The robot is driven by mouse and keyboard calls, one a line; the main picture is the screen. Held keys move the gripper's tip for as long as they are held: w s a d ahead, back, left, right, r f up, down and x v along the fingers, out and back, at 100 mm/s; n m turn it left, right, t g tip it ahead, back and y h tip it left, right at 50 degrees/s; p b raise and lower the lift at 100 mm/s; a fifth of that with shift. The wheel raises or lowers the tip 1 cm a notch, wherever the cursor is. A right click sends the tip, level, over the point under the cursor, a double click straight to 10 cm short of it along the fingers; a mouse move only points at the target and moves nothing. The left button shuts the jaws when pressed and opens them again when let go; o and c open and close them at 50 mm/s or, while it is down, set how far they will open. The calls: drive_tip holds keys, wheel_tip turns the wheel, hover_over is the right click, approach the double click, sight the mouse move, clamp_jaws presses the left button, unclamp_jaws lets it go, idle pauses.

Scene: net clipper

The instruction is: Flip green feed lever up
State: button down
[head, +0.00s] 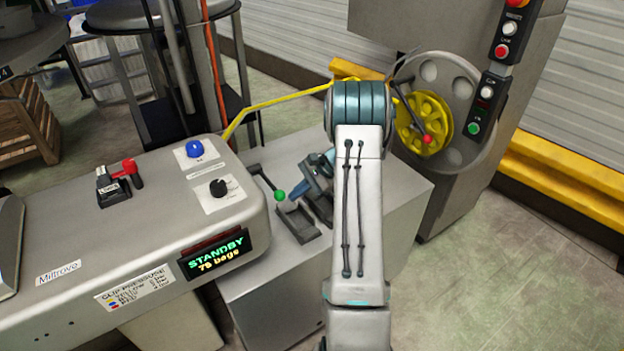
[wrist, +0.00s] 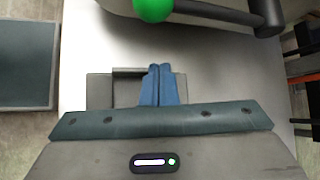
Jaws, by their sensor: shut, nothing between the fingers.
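The green feed lever is a dark bar with a green ball knob (head: 279,196) at its lower end. In the head view it slopes down to the right beside the console's right end. In the wrist view the green knob (wrist: 153,8) is at the top edge, partly cut off, with its dark bar (wrist: 225,14) running right. My gripper (wrist: 160,70) is shut and empty, its blue fingertips together below the knob in that picture and apart from it. In the head view my gripper is just right of the knob, partly hidden by my arm.
The console (head: 150,230) carries a blue knob (head: 194,149), a black dial (head: 218,188), a red-handled switch (head: 131,172) and a display (head: 216,252) reading STANDBY. A dark tray-like fitting (head: 298,222) lies below the lever. A yellow reel (head: 424,123) and a button panel (head: 487,95) stand behind right.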

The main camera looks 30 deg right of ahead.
drive_tip(key=shift+s+a+r+p, duration=0.25)
drive_tip(key=shift+a+r+p, duration=0.1)
drive_tip(key=shift+a+r, duration=0.3)
drive_tip(key=shift+s+a+r+p, duration=0.25)
drive_tip(key=shift+a+r, duration=0.25)
drive_tip(key=shift+a, duration=0.25)
